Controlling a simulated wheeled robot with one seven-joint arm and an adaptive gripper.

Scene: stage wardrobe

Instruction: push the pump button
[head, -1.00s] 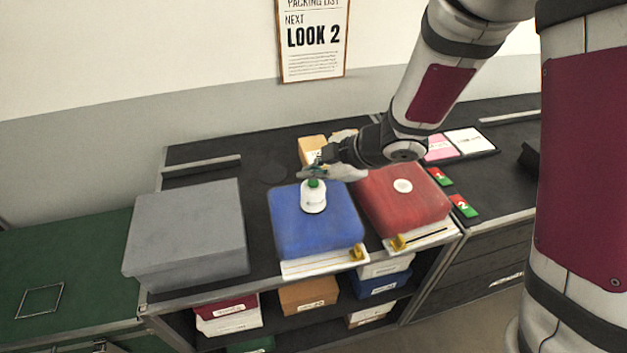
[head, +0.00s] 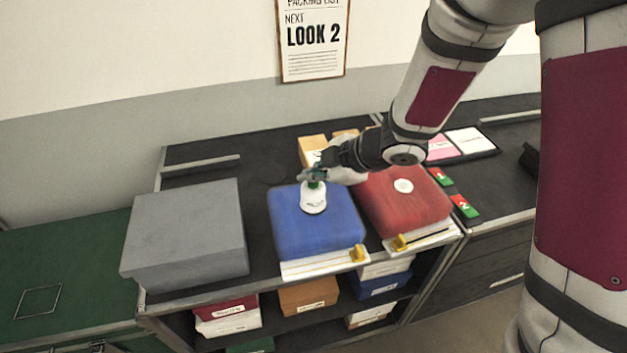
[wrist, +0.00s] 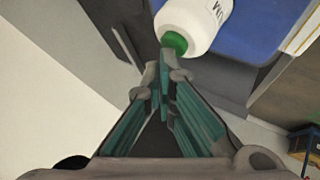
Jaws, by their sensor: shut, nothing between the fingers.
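The pump bottle (head: 313,201) is white with a green top and stands on the blue cushion-like box (head: 290,235). It also shows in the wrist view (wrist: 200,22), with dark lettering on its side. The green pump button (wrist: 174,42) is partly hidden by my fingertips in the wrist view. My gripper (head: 312,176) is shut and empty, with its tips at the top of the bottle. In the wrist view my fingertips (wrist: 164,72) overlap the lower edge of the button; I cannot tell whether they touch it.
A grey box (head: 185,230) stands to the left and a red box (head: 405,215) with a white round disc to the right. Small orange boxes (head: 312,145) stand behind. The black tabletop (head: 215,168) has free room at the back left.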

